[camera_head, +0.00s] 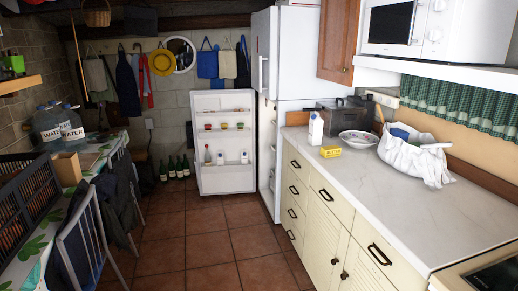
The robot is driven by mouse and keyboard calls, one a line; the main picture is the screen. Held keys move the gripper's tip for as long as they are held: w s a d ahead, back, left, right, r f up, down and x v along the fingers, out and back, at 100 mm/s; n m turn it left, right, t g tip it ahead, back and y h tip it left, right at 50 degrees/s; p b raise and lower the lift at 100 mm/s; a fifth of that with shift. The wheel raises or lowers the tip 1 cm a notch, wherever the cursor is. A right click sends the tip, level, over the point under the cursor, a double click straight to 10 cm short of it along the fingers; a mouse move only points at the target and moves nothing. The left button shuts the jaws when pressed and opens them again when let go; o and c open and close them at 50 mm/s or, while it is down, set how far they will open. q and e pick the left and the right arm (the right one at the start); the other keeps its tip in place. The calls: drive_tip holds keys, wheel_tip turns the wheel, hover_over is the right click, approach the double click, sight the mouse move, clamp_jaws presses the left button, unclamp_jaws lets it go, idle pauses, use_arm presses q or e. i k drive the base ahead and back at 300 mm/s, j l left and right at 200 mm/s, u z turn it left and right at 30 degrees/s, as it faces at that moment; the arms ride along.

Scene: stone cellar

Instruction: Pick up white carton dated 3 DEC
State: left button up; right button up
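A white carton (316,129) stands upright on the right-hand counter (375,190), near its far end. Small white containers, which may also be cartons, stand in the lower door shelf of the open fridge; one is at the right of that shelf (244,157). No date can be read on any of them at this size. Neither of my grippers is in view.
A yellow pack (330,152), a patterned bowl (357,139) and a white bag (415,157) are on the counter. The open fridge door (226,179) juts into the room. Chairs (85,235) line the left table. The tiled floor (205,235) between is clear.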

sight(316, 128)
drive_tip(key=i+j+z, duration=0.15)
drive_tip(key=i+z, duration=0.15)
drive_tip(key=i, duration=0.15)
drive_tip(key=i+j+z, duration=0.25)
drive_tip(key=i, duration=0.25)
